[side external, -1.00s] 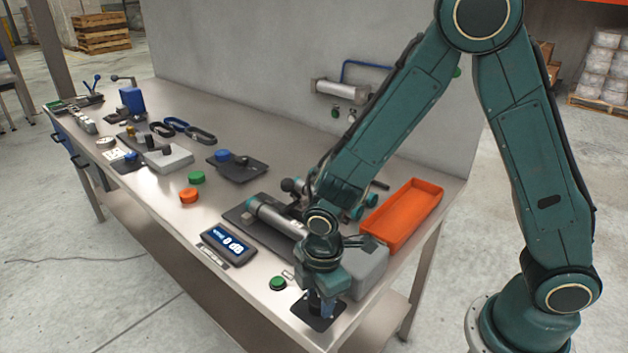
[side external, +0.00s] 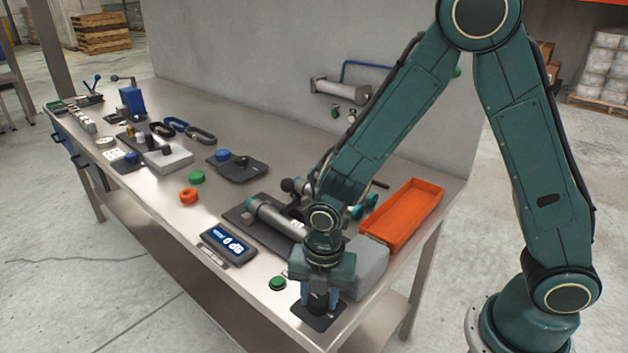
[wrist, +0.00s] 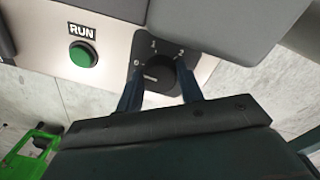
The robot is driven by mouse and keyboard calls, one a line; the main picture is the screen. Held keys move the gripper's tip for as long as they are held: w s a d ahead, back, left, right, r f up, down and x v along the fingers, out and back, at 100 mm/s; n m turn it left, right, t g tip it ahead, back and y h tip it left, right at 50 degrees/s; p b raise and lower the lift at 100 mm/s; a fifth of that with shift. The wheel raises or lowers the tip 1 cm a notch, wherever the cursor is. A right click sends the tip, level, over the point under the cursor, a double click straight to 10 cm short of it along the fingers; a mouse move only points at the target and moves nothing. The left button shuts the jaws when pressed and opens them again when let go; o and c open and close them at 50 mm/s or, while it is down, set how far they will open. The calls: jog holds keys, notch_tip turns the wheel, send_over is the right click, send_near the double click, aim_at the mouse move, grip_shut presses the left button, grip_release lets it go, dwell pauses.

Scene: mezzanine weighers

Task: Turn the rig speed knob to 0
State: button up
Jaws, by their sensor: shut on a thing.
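The speed knob (wrist: 160,76) is a round black knob on a dark square plate, with white marks 0, 1 and 2 around it in the wrist view. Its white pointer line lies toward the left, near the 0 mark. My gripper (wrist: 160,92) is shut on the knob, one blue finger on each side. In the side view my gripper (side external: 320,300) points straight down over the knob's dark plate (side external: 312,318) at the table's front corner. The knob itself is mostly hidden there by the fingers.
A green RUN button (wrist: 83,54) is left of the plate. A display reading 0 (side external: 229,244) stands farther left. A grey housing (side external: 366,262) is close behind my gripper, with an orange tray (side external: 402,212) beyond. The table edge is close.

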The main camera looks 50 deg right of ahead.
aim_at(323, 298)
jog(key=shift+n, duration=0.5)
jog(key=o, duration=1)
jog(key=shift+r, duration=0.1)
notch_tip(323, 298, up, 14)
jog(key=shift+s+d, duration=0.2)
jog(key=shift+s, duration=0.1)
dwell(0.4)
